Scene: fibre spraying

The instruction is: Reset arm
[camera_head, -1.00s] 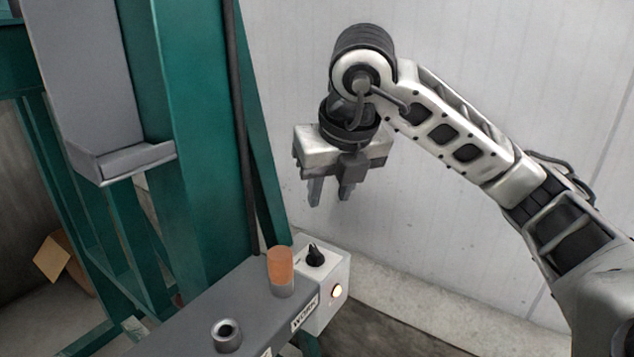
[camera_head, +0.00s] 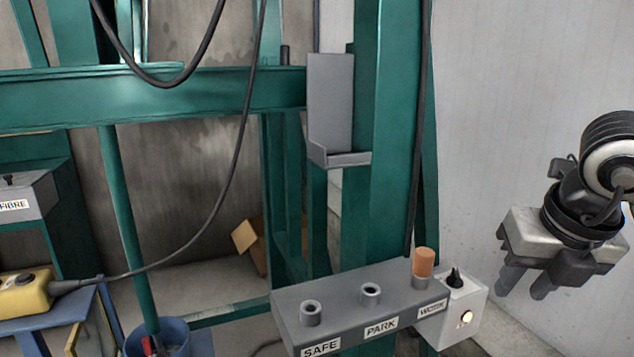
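My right gripper (camera_head: 525,282) hangs at the right edge of the head view, fingers pointing down, in front of the pale wall. Its two dark fingers stand a little apart with nothing seen between them. It is to the right of the grey control box (camera_head: 345,285) and apart from it. An orange-topped peg (camera_head: 423,263) stands upright in the socket labelled WORK. The sockets at SAFE (camera_head: 311,313) and PARK (camera_head: 371,295) are empty. A black knob (camera_head: 454,279) and a lit button (camera_head: 466,317) are on the white box at its end. My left gripper is not in view.
A green steel frame (camera_head: 200,88) with a grey bracket (camera_head: 340,158) stands behind. At the left are a yellow pendant (camera_head: 27,293) with a hanging black cable (camera_head: 222,190), a FIBRE box (camera_head: 30,195) and a blue bin (camera_head: 172,338). A cardboard box (camera_head: 250,243) lies behind.

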